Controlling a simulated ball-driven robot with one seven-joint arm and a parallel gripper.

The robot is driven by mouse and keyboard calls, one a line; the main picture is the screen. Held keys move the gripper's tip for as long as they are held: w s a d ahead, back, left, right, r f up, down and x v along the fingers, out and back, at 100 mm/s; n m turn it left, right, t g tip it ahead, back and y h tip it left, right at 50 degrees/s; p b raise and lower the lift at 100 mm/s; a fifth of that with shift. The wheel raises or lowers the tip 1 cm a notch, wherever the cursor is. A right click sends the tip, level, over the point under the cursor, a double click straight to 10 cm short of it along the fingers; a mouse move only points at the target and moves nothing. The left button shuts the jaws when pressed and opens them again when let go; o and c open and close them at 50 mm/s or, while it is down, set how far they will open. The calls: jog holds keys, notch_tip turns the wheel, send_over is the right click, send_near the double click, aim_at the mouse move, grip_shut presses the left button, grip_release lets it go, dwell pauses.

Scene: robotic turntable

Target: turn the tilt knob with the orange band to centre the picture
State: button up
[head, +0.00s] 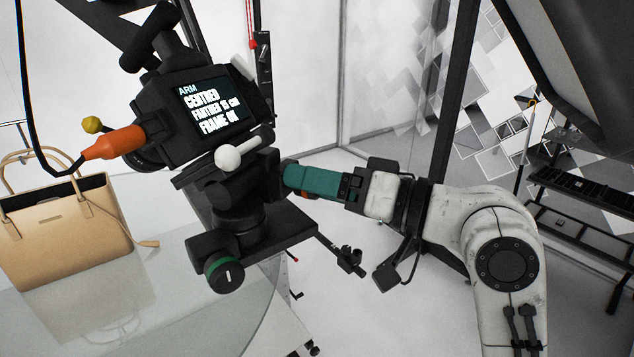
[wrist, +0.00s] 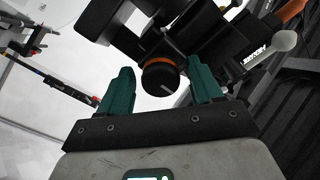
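The tilt knob with the orange band (wrist: 160,77) shows in the wrist view, black-faced with a pale pointer line. It sits between the two teal fingers of my gripper (wrist: 161,72), with a gap on each side. My gripper is open and touches neither side of the knob. In the head view my gripper (head: 292,176) reaches the camera head's right side and mostly hides that knob. The camera head's screen (head: 212,106) reads "ARM CENTRED", "FARTHER 15 cm" and "FRAME OK".
A knob with a green band (head: 224,275) is at the lower left of the mount. A white ball-ended lever (head: 228,157) and an orange plug with cable (head: 115,142) stick out nearby. A tan handbag (head: 65,235) stands on the glass turntable (head: 200,310).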

jog(key=shift+d, duration=0.1)
jog(key=b+v, duration=0.3)
jog(key=v, duration=0.7)
jog(key=shift+s+d, duration=0.2)
jog(key=shift+d, duration=0.05)
jog(key=shift+f, duration=0.15)
